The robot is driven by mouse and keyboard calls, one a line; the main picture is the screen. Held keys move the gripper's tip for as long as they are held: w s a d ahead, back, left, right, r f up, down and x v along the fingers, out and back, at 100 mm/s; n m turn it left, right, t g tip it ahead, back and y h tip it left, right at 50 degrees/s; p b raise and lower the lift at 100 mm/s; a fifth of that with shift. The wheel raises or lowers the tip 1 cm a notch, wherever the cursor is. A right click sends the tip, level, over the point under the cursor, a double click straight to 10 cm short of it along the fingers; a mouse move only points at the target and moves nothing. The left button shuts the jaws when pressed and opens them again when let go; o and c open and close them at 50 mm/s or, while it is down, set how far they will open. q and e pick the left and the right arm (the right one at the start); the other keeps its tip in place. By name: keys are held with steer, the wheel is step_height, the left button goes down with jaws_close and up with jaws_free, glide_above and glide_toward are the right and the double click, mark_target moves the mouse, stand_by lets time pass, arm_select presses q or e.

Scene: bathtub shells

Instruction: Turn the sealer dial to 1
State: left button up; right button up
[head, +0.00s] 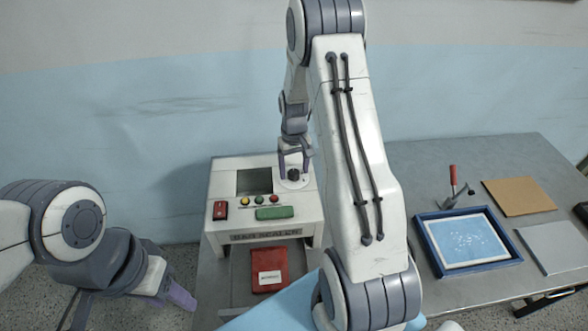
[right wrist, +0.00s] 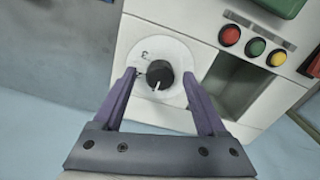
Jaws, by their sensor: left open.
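The sealer (head: 222,187) is a pale box machine at the back left of the table. Its black dial knob (head: 293,175) sits on a round white plate at the right of its top; the right wrist view shows the knob (right wrist: 160,74) closely. The knob's white pointer mark is toward the bottom of that picture. A 3 is legible on the plate; other markings are too small or hidden. My right gripper (right wrist: 162,100) is open, its purple fingers on both sides of the knob, apart from it. My left gripper (head: 180,294) is open and empty at lower left.
Red, yellow and green buttons (head: 260,199), a red switch (head: 220,210) and a green block (head: 275,212) are on the sealer. A red packet (head: 269,270) lies before it. A blue-framed tray (head: 428,259) and a red-handled tool (head: 453,180) are at right.

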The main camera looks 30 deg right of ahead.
mark_target(294, 172)
step_height(294, 172, up, 10)
steer(key=b, duration=0.2)
steer(key=shift+r+b, duration=0.2)
steer(key=shift+b, duration=0.1)
stand_by(0.5)
